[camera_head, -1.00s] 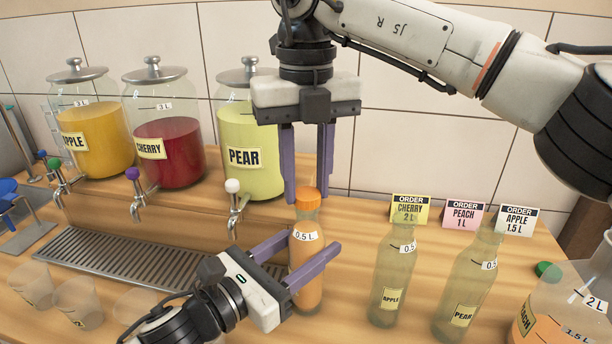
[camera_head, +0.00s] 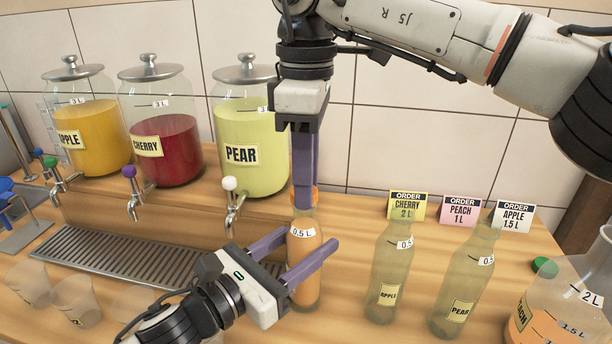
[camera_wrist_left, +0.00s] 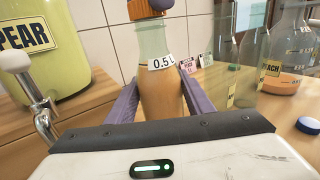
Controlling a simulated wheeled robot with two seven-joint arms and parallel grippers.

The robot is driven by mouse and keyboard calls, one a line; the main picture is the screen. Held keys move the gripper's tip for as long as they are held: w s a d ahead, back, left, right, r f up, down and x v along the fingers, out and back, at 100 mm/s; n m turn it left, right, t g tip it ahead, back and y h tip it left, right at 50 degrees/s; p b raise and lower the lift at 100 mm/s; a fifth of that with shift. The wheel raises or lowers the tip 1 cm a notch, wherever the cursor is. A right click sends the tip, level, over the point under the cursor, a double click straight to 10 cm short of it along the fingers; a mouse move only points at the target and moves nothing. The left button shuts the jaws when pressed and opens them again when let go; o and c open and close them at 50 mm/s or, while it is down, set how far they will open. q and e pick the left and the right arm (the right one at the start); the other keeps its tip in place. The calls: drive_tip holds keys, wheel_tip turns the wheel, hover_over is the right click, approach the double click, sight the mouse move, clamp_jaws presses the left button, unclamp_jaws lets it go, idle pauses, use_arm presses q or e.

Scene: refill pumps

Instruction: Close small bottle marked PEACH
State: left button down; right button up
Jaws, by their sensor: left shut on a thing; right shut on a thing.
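The small bottle (camera_head: 306,262) holds orange liquid and bears a 0.5 L mark; no PEACH label shows on its visible side. It stands upright on the counter, and it also shows in the left wrist view (camera_wrist_left: 160,92). My left gripper (camera_head: 296,256) is shut around its body, one finger on each side. An orange cap (camera_head: 316,194) sits at the bottle's mouth, mostly hidden by the fingers of my right gripper (camera_head: 304,200), which points down from above and is shut on it. The cap also shows in the left wrist view (camera_wrist_left: 143,9). Whether it is fully seated cannot be told.
Bottles marked APPLE (camera_head: 389,275) and PEAR (camera_head: 464,280) stand to the right, with order cards behind. A larger PEACH flask (camera_head: 570,300) is at far right near a green cap (camera_head: 544,267). Dispensers and a drip grate (camera_head: 130,266) are left; clear cups (camera_head: 76,298) stand in front.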

drive_tip(key=shift+m, duration=1.1)
drive_tip(key=o, duration=1)
drive_tip(key=shift+r, duration=0.15)
drive_tip(key=shift+r, duration=2.15)
